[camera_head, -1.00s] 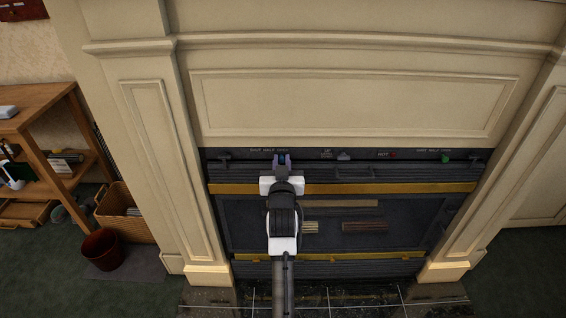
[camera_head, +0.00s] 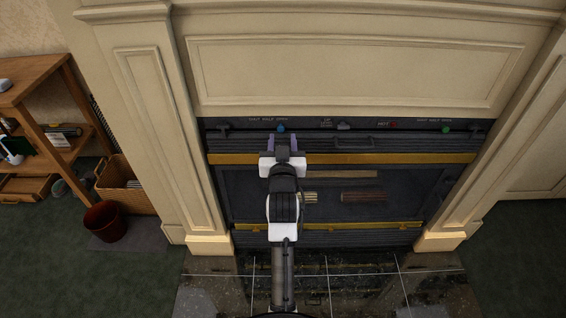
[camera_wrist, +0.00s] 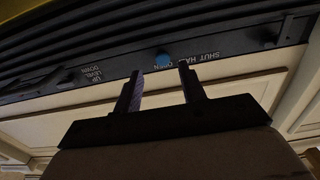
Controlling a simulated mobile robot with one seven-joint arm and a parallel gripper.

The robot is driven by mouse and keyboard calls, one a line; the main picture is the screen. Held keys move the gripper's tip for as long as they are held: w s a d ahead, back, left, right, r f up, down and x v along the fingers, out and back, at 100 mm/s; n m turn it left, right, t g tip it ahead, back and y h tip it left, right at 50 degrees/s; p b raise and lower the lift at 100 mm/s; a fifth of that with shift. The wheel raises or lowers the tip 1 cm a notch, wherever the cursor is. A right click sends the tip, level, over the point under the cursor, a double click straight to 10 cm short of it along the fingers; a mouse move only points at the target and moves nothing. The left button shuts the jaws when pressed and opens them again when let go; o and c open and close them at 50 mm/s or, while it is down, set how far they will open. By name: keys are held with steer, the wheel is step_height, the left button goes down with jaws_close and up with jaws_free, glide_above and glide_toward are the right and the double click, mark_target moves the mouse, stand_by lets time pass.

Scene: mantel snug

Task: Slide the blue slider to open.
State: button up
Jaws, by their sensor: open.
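The blue slider knob (camera_head: 281,129) is on the dark control strip above the fireplace grille. It sits at the OPEN end of its SHUT HALF OPEN label. My gripper (camera_head: 281,143) is open and empty, just below and in front of the knob. Its two fingers (camera_wrist: 161,70) are spread apart in the wrist view, with the knob showing just past the gap between the tips. No contact with the knob shows.
On the same strip are a grey lever (camera_head: 343,126) labelled UP LEVEL DOWN, a red control (camera_head: 393,125), and a green knob (camera_head: 446,129). A dark handle (camera_head: 355,142) sticks out below. A wicker basket (camera_head: 126,187) and red bin (camera_head: 104,222) stand at left.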

steer(key=s, duration=0.9)
steer(key=shift+s+b, duration=0.3)
steer(key=shift+b, duration=0.05)
